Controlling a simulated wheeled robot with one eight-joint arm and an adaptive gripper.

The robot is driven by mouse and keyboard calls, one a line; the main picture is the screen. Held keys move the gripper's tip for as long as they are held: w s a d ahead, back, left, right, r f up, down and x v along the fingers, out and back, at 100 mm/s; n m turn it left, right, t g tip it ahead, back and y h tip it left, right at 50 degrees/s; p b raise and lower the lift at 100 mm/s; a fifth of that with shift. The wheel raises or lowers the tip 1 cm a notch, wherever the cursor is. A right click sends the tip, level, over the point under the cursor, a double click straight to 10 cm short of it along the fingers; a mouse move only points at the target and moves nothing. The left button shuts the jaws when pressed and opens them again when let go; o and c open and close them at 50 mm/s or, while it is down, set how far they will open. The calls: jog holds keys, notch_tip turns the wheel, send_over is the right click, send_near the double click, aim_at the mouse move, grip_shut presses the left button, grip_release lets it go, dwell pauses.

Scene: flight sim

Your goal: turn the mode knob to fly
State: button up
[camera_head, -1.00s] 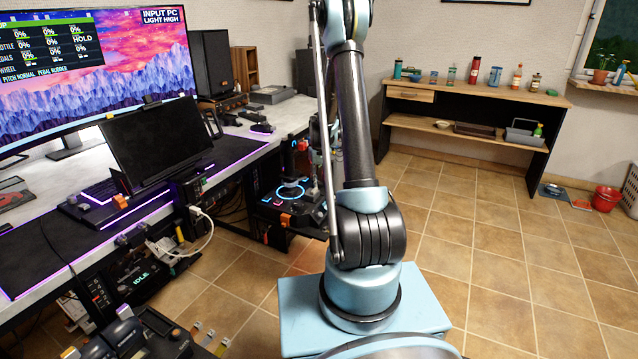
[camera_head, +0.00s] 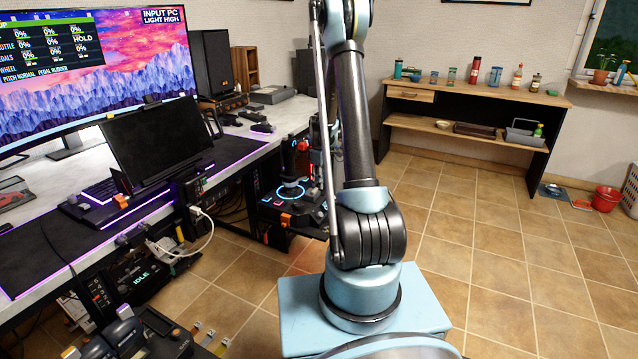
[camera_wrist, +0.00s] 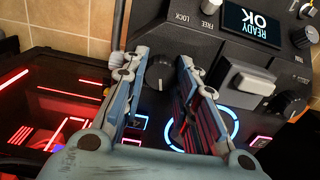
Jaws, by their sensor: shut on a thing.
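In the wrist view my gripper (camera_wrist: 162,58) has its two blue-grey fingers on either side of a dark round knob (camera_wrist: 160,74) with a pale pointer mark, on a dark control panel (camera_wrist: 190,40). The fingers are shut on this knob. No legible label beside it shows whether it is the mode knob. The small display (camera_wrist: 254,30) reads "READY OK" upside down. In the head view the stick unit (camera_head: 290,205) stands beyond my arm, which hides part of it.
A pale block-shaped control (camera_wrist: 245,82) and a black knob (camera_wrist: 291,104) lie right of the fingers. A pale knob (camera_wrist: 211,5) stands near "FREE" and "LOCK". A small screen (camera_head: 135,285) reads "IDLE". Open tiled floor (camera_head: 480,240) lies right of my base.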

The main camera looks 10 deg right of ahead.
jog(key=shift+w+d+n, duration=0.1)
jog(key=shift+d+n, duration=0.05)
jog(key=shift+n, duration=0.25)
jog(key=o, duration=0.8)
jog(key=shift+r, duration=0.1)
notch_tip(320, 180, up, 12)
jog(key=shift+f, duration=0.15)
